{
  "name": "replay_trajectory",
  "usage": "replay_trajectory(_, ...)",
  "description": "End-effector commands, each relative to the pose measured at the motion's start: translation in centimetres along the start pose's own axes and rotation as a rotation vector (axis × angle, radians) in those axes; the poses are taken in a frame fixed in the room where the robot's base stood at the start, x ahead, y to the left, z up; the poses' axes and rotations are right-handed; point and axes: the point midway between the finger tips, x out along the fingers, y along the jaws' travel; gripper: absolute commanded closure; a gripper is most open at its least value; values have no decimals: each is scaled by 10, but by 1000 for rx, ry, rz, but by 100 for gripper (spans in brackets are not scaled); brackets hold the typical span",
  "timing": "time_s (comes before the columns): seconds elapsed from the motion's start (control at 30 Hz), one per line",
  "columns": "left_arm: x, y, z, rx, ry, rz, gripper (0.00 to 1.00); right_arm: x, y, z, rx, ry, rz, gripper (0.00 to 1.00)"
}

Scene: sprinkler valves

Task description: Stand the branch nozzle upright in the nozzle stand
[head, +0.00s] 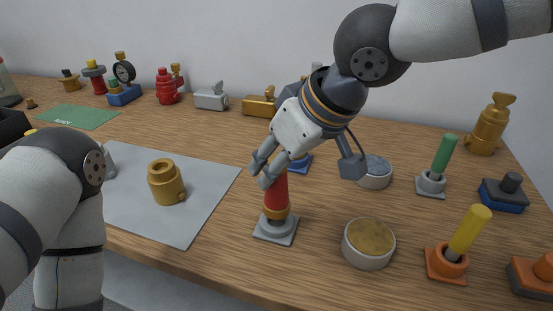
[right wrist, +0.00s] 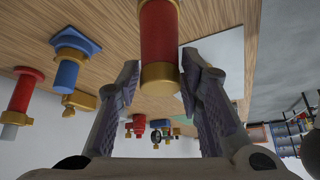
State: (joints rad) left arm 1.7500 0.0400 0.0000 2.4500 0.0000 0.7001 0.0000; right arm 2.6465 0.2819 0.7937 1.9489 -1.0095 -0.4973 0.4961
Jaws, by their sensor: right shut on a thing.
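The branch nozzle (head: 276,200), red with a brass lower end, is upright above the grey square nozzle stand (head: 266,236) near the table's front edge. Its lower end meets the stand's socket; how deep it sits cannot be told. My right gripper (head: 266,172) is shut on the upper part of the nozzle, fingers slanting down from the upper right. In the right wrist view, the red body and brass end of the nozzle (right wrist: 158,45) show between the two fingers (right wrist: 160,82). My left gripper is out of view; only my left arm shows at the left.
A round tin (head: 368,244) stands close right of the stand. Farther right are a yellow tube in an orange base (head: 464,238) and a green tube in a grey base (head: 440,160). Valves line the back.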

Motion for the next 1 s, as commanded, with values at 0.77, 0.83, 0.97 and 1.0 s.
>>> replay_trajectory(0.77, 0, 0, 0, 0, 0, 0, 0, 16, 0, 10, -1, 0, 1, 97)
replay_trajectory(0.83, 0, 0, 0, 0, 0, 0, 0, 18, 0, 11, -1, 1, 0, 97)
replay_trajectory(0.97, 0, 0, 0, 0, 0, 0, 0, 20, 0, 12, -1, 1, 1, 64)
replay_trajectory(1.0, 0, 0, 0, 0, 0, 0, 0, 20, 0, 12, -1, 1, 0, 55)
